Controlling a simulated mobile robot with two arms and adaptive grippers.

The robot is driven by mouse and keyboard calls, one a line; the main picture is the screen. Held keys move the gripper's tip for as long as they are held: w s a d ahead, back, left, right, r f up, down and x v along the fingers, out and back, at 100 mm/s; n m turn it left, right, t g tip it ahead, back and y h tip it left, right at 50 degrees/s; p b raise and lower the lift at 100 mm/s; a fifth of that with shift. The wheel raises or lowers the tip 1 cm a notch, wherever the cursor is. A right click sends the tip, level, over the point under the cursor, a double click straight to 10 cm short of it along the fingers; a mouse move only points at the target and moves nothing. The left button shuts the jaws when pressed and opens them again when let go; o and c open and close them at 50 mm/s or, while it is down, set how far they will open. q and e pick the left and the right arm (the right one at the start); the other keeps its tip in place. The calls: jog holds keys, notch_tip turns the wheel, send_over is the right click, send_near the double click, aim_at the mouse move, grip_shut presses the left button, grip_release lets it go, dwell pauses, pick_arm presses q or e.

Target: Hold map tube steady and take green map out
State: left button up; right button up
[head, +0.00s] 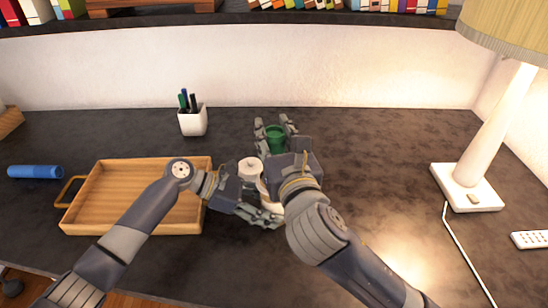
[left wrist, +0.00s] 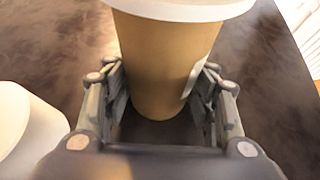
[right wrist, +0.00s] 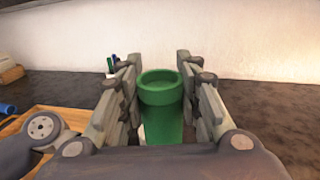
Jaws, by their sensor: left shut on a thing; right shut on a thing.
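The map tube (left wrist: 165,60) is tan with a white rim and stands upright on the desk in the left wrist view. In the head view only a small part of it (head: 264,190) shows beside my right wrist. My left gripper (head: 276,222) is shut around its body; its fingers also flank it in the left wrist view (left wrist: 160,115). The green map (right wrist: 161,105) is a rolled green cylinder, upright between the fingers of my right gripper (right wrist: 160,80). It also shows in the head view (head: 275,138). Its lower end is hidden, so I cannot tell whether it is inside the tube.
A wooden tray (head: 130,229) and a blue roll (head: 36,172) lie to the left. A white pen cup (head: 193,122) stands behind. A lamp (head: 467,188) stands at right; the desk between is clear.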

notch_tip(320, 180, up, 9)
jog(key=shift+r, duration=0.1)
dwell(0.3)
pick_arm(q)
jog(key=o, duration=0.9)
jog(key=shift+a, duration=0.15)
jog(key=v, duration=1.2)
jog(key=shift+f, duration=0.1)
